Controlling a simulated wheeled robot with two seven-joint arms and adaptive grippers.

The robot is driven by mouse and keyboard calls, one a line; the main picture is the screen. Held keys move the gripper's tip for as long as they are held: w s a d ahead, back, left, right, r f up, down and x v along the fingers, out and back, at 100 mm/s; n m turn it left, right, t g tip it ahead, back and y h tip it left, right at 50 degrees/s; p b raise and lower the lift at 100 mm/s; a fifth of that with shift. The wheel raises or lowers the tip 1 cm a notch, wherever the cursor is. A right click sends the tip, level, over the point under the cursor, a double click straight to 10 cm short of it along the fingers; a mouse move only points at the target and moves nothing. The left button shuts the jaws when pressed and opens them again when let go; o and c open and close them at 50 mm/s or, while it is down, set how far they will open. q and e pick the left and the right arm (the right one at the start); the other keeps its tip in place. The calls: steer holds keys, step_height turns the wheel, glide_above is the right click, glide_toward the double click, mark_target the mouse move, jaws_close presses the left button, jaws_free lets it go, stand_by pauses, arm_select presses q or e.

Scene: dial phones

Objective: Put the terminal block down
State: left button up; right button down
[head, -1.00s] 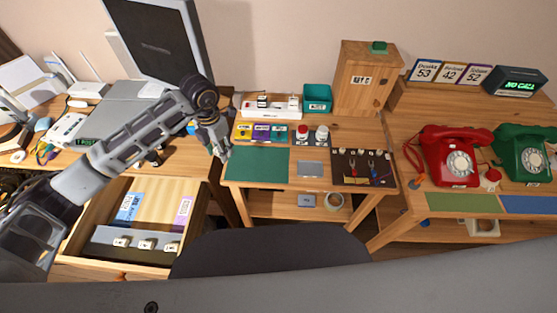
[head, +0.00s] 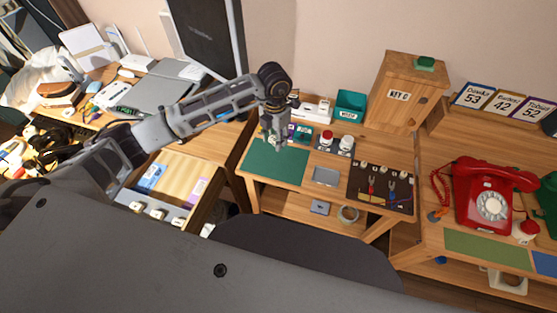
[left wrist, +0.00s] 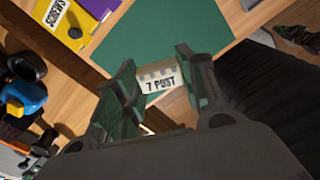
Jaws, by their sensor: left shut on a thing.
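In the left wrist view the gripper (left wrist: 160,72) is shut on a small pale terminal block (left wrist: 161,80) marked "7 POST". The block sits between the two fingers, with the green mat (left wrist: 150,35) behind it. I cannot tell the gap between block and mat. In the head view the block is too small or hidden to make out. My right gripper is not in view.
Behind the mat are labelled coloured trays, partly hidden by my arm, and a teal bin (head: 350,105). A grey plate (head: 325,176) and a dark board with small tools (head: 381,188) lie to the right. An open drawer (head: 205,183) is to the left. The mat's front is clear.

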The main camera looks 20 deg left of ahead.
arm_select(q)
steer(key=shift+n, duration=0.3)
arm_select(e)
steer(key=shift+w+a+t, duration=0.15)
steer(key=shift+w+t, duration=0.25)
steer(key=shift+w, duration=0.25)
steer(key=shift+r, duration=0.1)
arm_select(q)
glide_above(276, 160)
steer(key=shift+f, duration=3.15)
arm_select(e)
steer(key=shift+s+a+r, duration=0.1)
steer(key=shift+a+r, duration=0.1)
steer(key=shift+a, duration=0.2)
arm_select(q)
steer(key=shift+f, duration=0.1)
steer(key=shift+f+p, duration=0.35)
steer(key=shift+f, duration=1.35)
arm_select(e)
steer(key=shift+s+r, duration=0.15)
arm_select(q)
steer(key=shift+f, duration=0.25)
